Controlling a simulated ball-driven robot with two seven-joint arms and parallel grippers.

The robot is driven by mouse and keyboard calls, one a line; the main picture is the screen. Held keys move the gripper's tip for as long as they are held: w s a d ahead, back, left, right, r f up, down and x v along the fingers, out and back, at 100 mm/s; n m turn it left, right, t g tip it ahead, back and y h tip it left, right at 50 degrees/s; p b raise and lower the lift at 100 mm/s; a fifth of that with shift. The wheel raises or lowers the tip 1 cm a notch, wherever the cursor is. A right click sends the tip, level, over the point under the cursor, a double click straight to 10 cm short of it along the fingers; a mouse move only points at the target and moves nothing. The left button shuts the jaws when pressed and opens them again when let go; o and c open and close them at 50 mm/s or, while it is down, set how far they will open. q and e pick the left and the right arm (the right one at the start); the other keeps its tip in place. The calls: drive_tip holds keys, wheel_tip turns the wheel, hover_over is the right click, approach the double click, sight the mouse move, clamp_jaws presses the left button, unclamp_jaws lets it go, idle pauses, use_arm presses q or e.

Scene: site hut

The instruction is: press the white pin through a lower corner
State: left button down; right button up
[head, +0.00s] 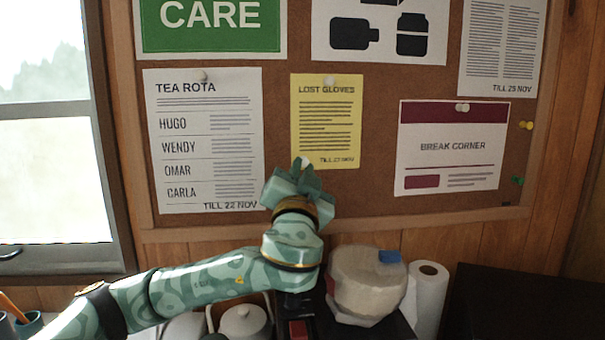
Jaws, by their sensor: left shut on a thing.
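My left gripper (301,172) is shut on a white pin (304,161), of which only a small part shows between the fingertips. It is raised to the cork board (378,203), at the lower left corner of the yellow LOST GLOVES notice (326,125). The gripper covers that corner, and I cannot tell whether the pin touches the paper. The notice hangs upright from a white pin (330,81) at its top middle; its lower right corner shows no pin. My right gripper is not in view.
The TEA ROTA sheet (206,140) hangs left of the yellow notice, the BREAK CORNER sheet (451,146) right of it. Loose yellow pins (526,125) and green pins (517,181) sit at the board's right. Below stand a white teapot (242,322) and a paper roll (428,298).

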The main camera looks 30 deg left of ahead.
use_arm(q)
drive_tip(key=shift+w+a, duration=0.4)
drive_tip(key=shift+w, duration=0.15)
idle(0.5)
idle(1.1)
idle(0.5)
drive_tip(key=c, duration=1.4)
unclamp_jaws()
drive_tip(key=shift+o, duration=0.2)
drive_tip(key=p+v, duration=0.1)
drive_tip(key=v, duration=1.5)
